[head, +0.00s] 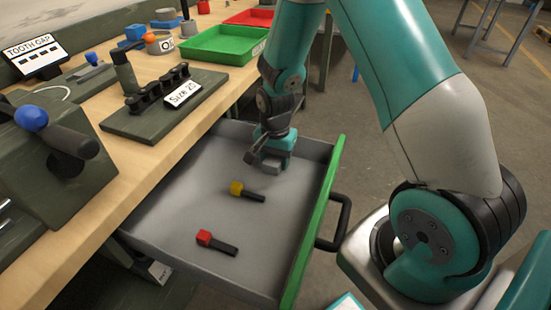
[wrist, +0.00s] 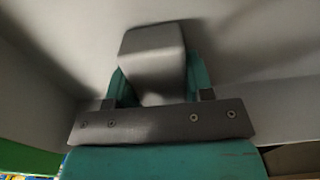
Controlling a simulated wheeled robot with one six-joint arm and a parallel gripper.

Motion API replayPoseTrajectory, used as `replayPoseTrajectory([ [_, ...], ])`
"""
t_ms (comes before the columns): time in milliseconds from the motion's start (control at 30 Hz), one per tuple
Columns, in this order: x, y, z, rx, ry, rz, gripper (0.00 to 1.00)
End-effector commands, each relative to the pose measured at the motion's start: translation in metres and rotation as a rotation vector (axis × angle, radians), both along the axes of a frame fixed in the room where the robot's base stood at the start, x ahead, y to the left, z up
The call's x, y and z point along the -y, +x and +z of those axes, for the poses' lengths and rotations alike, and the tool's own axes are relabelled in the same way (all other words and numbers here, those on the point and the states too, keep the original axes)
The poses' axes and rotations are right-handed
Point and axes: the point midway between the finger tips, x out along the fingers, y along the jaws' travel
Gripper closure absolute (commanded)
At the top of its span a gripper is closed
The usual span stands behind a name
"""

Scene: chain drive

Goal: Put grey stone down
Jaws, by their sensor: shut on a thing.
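My gripper (head: 272,157) reaches down into the open drawer (head: 165,205), near its back right part. It is shut on the grey stone (head: 270,168), a small dark grey block. In the wrist view the grey stone (wrist: 153,48) sits between the two teal fingers of my gripper (wrist: 157,85). The stone is low over the drawer's grey floor. I cannot tell whether it touches the floor.
In the drawer lie a yellow-headed piece (head: 247,191) and a red-headed piece (head: 216,242), both with black shafts. The drawer has a green front (head: 313,225) and a black handle (head: 336,224). Bare floor shows around the pieces. The workbench (head: 110,195) is at left.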

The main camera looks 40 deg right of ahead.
Motion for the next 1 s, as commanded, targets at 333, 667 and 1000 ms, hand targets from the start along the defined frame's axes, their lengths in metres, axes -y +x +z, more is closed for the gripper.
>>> replayPoseTrajectory([
  [333,0.000,0.000,-0.010,-0.001,-0.001,0.000,0.78],
  [667,0.000,-0.002,-0.015,-0.004,-0.001,0.000,0.27],
  [1000,0.000,-0.002,-0.007,-0.004,-0.001,0.000,0.27],
])
